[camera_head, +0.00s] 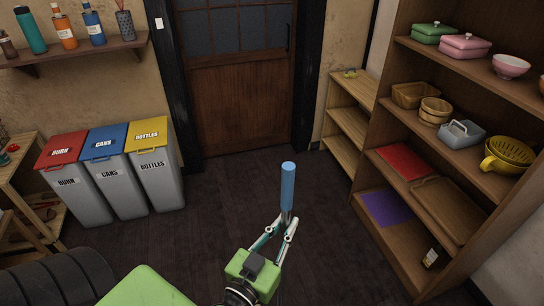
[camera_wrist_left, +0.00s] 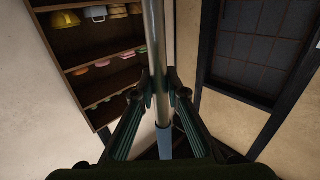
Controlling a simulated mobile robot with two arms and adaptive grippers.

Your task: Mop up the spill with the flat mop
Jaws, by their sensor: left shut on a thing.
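My left gripper (camera_head: 287,222) is shut on the handle of the flat mop (camera_head: 288,188). The handle's blue end stands upright above the fingers in the head view. In the left wrist view the fingers (camera_wrist_left: 160,92) close around the mop's grey metal pole (camera_wrist_left: 154,40), and a blue part of it shows lower down between them. The mop's flat head is not visible in either view. No spill shows on the dark floor in view. My right gripper is not in view.
Bins with red, blue and yellow lids (camera_head: 102,143) stand at the left wall. A wooden door (camera_head: 240,105) is at the back. A tall shelf (camera_head: 378,105) with bowls and baskets stands right. Dark floor (camera_head: 235,190) is clear between. A black tyre (camera_head: 65,275) lies front left.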

